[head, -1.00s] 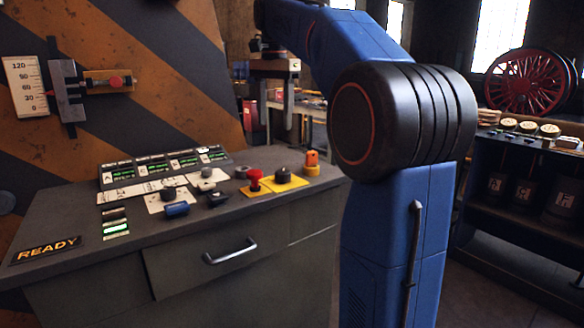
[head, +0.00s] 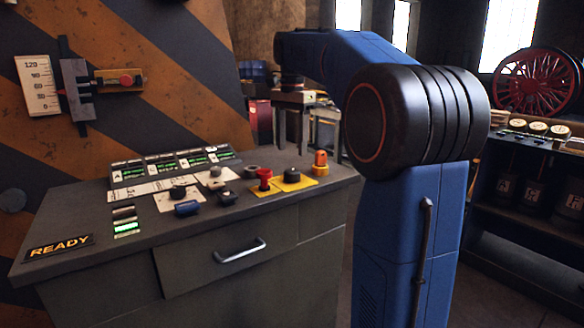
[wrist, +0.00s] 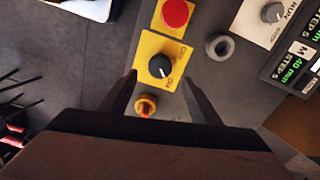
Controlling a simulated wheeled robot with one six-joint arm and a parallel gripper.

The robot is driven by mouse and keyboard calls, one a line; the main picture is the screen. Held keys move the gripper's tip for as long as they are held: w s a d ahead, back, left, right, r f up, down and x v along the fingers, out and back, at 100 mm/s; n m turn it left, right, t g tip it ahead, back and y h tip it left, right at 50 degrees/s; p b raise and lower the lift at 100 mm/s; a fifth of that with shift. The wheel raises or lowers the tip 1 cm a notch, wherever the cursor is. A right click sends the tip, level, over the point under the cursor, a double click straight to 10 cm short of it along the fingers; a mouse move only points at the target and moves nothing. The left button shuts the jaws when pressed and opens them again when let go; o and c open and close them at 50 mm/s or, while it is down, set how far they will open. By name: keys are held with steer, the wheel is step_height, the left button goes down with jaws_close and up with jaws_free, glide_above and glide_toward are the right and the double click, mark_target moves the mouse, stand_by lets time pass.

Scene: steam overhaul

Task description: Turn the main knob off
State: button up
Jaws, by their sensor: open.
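The main knob (head: 291,175) is a black round knob on a yellow plate at the right of the console top, beside a red mushroom button (head: 264,178). In the wrist view the knob (wrist: 159,66) has a white pointer mark and small lettering on its plate, hard to read. My gripper (head: 293,150) points down above the knob, fingers spread and empty. In the wrist view my gripper (wrist: 159,80) has its fingertips on either side of the knob in the picture, apart from it. The red button (wrist: 175,13) shows above the knob there.
An orange-and-yellow fitting (head: 320,163) stands close right of the knob; a grey ring (wrist: 219,47) is also nearby. Other console controls include a blue knob (head: 187,208), a black knob (head: 178,191) and lit displays (head: 172,162). A drawer handle (head: 240,251) sticks out in front.

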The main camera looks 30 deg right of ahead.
mark_target(292, 171)
step_height(292, 171, down, 8)
steer(key=shift+r, duration=0.25)
steer(key=c, duration=1.1)
